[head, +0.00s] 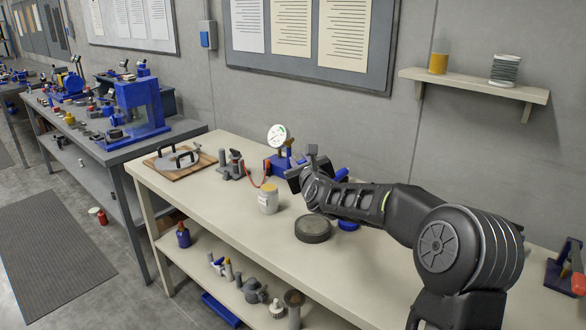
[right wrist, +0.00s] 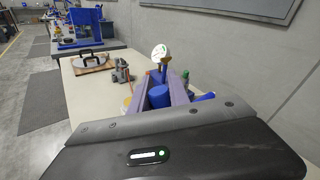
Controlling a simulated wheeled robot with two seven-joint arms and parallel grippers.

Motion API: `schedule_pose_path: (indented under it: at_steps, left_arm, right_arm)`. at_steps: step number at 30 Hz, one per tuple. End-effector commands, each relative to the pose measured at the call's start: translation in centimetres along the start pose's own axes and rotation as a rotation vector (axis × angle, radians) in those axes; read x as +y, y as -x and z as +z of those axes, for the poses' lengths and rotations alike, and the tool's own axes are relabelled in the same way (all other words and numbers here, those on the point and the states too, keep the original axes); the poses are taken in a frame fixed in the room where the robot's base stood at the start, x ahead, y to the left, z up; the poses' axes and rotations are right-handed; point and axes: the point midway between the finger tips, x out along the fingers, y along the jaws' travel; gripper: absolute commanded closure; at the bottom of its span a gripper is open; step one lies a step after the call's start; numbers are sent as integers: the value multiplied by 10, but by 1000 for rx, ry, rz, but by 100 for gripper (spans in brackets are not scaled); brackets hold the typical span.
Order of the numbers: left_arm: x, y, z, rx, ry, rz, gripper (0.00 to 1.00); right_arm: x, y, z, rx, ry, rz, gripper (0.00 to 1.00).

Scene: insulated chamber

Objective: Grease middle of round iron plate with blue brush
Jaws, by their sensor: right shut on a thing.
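My right gripper (head: 303,174) is above the bench, beyond the plate and near the gauge stand. In the right wrist view its two long fingers (right wrist: 164,90) have a blue thing (right wrist: 159,96) between them, which I take to be the blue brush; its bristles cannot be made out. A pale jar with a yellowish lid (head: 268,199) stands left of the plate. My left gripper is not in view.
A dial gauge (head: 277,136) on a blue stand is close beside the gripper. A grey clamp-like tool (head: 233,166) and a wooden board (head: 180,163) with a handled disc are further left. A blue item (head: 348,225) lies beside the plate.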

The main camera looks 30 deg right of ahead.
Motion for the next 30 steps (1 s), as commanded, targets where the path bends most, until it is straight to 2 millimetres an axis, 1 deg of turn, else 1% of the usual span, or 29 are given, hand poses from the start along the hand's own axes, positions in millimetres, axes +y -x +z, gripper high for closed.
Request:
schedule_pose_path:
  at_steps: [3, 6, 16, 20, 23, 30]
  left_arm:
    - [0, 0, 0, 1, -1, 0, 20]
    - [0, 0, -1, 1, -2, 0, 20]
    - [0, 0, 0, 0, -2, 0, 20]
    - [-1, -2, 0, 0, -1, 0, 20]
    - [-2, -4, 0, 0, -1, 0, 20]
    - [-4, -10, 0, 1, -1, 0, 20]
  right_arm:
    - [7, -1, -8, 3, 2, 19, 100]
    - [11, -1, -11, 5, 0, 31, 100]
    - [11, -1, -10, 9, -1, 31, 100]
    - [12, -1, -14, 10, -1, 31, 100]
    - [14, -2, -21, 11, 0, 32, 100]
    - [22, -5, -44, 11, 0, 32, 100]
